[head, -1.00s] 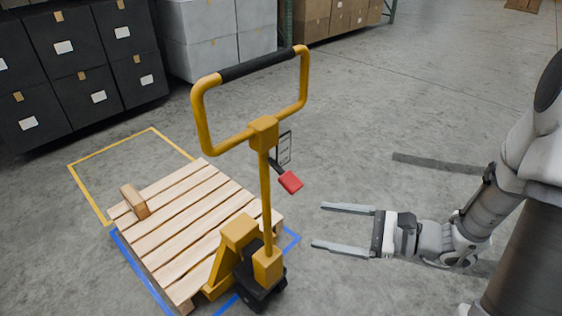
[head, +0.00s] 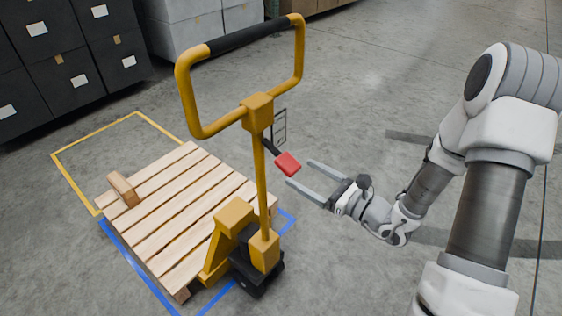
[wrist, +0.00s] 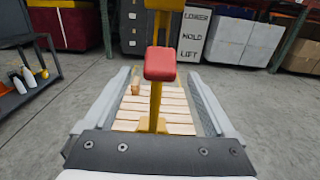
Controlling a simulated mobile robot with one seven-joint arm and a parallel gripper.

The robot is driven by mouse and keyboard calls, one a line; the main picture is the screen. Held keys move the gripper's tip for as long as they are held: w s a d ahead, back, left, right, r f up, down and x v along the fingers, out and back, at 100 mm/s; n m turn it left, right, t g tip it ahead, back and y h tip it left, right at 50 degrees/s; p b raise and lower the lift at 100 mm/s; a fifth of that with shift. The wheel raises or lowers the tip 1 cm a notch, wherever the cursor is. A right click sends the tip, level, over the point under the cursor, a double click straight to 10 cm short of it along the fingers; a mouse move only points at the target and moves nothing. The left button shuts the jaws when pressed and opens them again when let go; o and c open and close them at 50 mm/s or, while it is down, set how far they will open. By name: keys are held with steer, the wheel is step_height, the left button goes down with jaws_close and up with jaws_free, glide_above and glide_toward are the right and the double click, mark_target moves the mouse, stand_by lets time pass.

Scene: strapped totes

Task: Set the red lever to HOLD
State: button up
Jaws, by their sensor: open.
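The red lever (head: 288,164) sticks out to the right from the yellow pallet jack's (head: 262,190) column, just below the handle joint. In the wrist view the red lever (wrist: 160,64) is centred, beyond and between my open fingers. I cannot tell which mark the lever points to. My gripper (head: 306,178) is open and empty, its fingertips close to the right of the red lever, with no clear contact.
A wooden pallet (head: 180,215) sits on the jack's forks, with a small wood block (head: 124,189) on it. Black crates (head: 60,60) and grey boxes (head: 195,35) stand behind. A cart (wrist: 25,85) with bottles is at left in the wrist view. The floor at right is open.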

mark_target(281, 161)
steer(key=x, duration=0.8)
steer(key=shift+w+b, duration=0.1)
steer(key=shift+b, duration=0.2)
steer(key=shift+c, duration=0.2)
jaws_close()
